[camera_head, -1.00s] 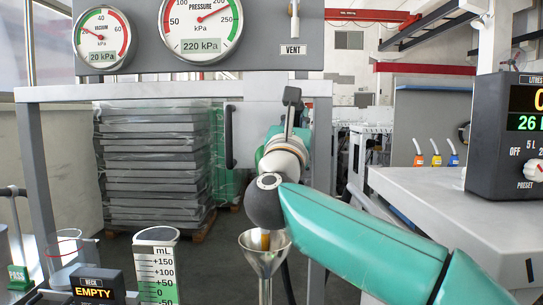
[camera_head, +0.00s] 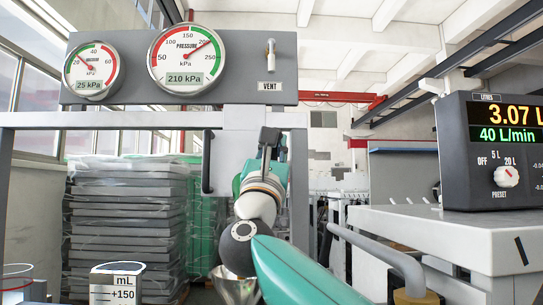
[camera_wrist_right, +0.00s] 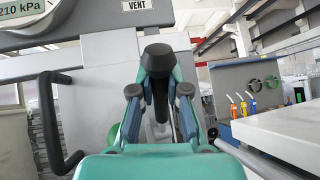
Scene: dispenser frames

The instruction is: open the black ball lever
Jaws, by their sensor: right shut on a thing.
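The black ball lever shows in the right wrist view as a dark rounded knob (camera_wrist_right: 158,57) on a dark stem. My right gripper (camera_wrist_right: 159,82) has its teal fingers on both sides of the knob and is shut on it. In the head view my right arm comes in from the lower right. My right gripper (camera_head: 270,155) is at the front of the grey frame, below the gauge panel. The arm and wrist hide most of the lever there. My left gripper is in neither current view.
The gauge panel (camera_head: 335,85) carries a pressure gauge (camera_head: 186,58) at 210 kPa and a vacuum gauge (camera_head: 91,69) at 25 kPa. A black C-shaped handle (camera_head: 208,162) is left of the gripper. A metal funnel (camera_head: 234,290) is below. The litres display (camera_head: 508,125) reads 3.07 L.

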